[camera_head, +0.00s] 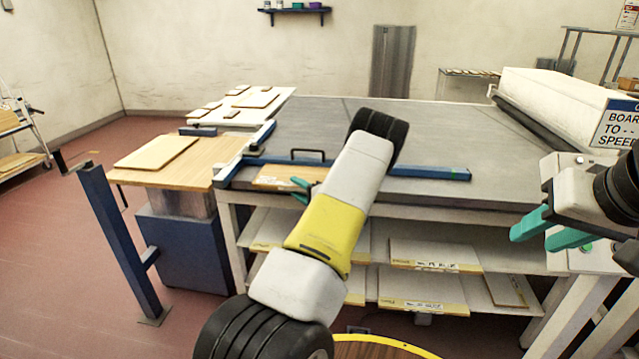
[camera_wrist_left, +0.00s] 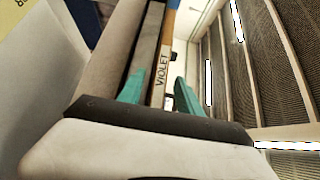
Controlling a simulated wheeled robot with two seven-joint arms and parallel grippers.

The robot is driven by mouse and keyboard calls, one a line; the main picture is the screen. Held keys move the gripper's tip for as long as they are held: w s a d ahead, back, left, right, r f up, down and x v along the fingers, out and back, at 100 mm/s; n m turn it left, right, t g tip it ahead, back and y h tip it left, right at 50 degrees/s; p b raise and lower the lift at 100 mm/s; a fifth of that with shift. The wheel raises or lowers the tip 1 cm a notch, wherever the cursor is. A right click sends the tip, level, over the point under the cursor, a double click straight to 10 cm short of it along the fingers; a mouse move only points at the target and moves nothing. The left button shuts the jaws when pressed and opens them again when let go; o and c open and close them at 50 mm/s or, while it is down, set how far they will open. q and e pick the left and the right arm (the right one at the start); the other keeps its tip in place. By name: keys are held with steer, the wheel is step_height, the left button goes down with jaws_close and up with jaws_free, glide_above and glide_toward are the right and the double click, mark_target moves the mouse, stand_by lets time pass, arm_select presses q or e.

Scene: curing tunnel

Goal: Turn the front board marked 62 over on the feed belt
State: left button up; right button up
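A wooden board (camera_head: 282,176) lies at the front left of the grey feed belt (camera_head: 300,125), by the blue rail (camera_head: 425,173). No number 62 is readable on it. My left gripper (camera_head: 299,189) is at the board's front edge, its teal fingers partly hidden behind my arm. In the left wrist view my left gripper (camera_wrist_left: 158,90) has its fingers apart, on either side of a pale edge strip (camera_wrist_left: 160,72) reading VIOLET. Contact with the strip cannot be told. My right gripper (camera_head: 530,238) is open and empty at the right, away from the board.
A black handle (camera_head: 307,152) stands behind the board. A side table (camera_head: 205,175) with a board (camera_head: 157,151) is at the left. Labelled boards (camera_head: 432,256) fill the shelves below. A white machine (camera_head: 560,100) stands at the right. The belt's middle is clear.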

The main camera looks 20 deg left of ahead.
arm_select(q)
steer(key=shift+f, duration=0.1)
steer(key=v, duration=0.7)
steer(key=shift+s+d, duration=0.2)
steer(key=shift+d, duration=0.1)
steer(key=o, duration=0.4)
steer(key=shift+o, duration=0.2)
steer(key=shift+f, duration=0.35)
steer(key=v, duration=1.1)
stand_by(0.5)
steer(key=shift+r, duration=0.1)
